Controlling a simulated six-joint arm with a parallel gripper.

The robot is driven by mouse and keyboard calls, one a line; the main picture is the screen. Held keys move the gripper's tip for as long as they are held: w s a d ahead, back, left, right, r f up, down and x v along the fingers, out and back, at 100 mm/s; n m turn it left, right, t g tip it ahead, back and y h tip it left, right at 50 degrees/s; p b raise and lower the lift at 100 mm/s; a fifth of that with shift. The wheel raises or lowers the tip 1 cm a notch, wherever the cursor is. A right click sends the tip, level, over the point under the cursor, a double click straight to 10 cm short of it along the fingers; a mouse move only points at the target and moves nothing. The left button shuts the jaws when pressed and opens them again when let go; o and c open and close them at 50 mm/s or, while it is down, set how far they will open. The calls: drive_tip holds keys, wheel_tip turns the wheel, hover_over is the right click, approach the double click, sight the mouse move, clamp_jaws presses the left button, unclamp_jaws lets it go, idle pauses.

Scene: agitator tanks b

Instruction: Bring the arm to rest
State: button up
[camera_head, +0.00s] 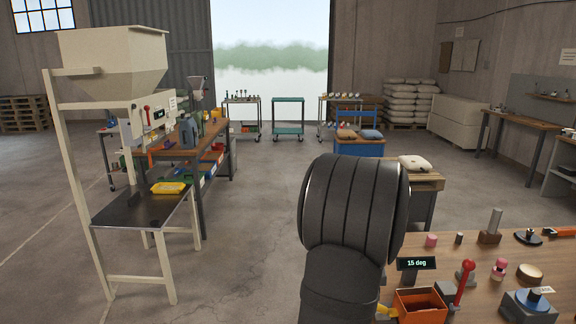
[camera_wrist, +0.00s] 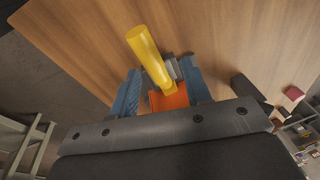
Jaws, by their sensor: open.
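My gripper (camera_wrist: 160,87) shows in the wrist view with its two blue fingers spread apart. A yellow cylindrical handle (camera_wrist: 148,50) and part of an orange box (camera_wrist: 170,99) show between and beyond the fingers. I cannot tell whether the fingers touch the handle. In the head view my dark arm stands in the middle and hides the gripper. The orange open-topped box (camera_head: 420,307) is on the wooden bench (camera_head: 400,244) at the lower right, with a bit of yellow at its left side.
A small display reading "15 deg" (camera_head: 417,263) and a red-knobbed lever (camera_head: 466,272) stand by the box. Several small parts and fixtures crowd the bench to the right. A cream hopper stand (camera_head: 112,60) is on the left. The floor between is clear.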

drive_tip(key=shift+d+r+y, duration=0.45)
drive_tip(key=shift+d+y, duration=0.25)
drive_tip(key=shift+y, duration=0.3)
drive_tip(key=shift+d+r+y, duration=0.3)
drive_tip(key=shift+d+y, duration=0.25)
drive_tip(key=shift+y, duration=0.4)
drive_tip(key=shift+d+r+y, duration=0.25)
drive_tip(key=shift+d+y, duration=0.25)
drive_tip(key=shift+y, duration=0.45)
drive_tip(key=shift+o, duration=0.3)
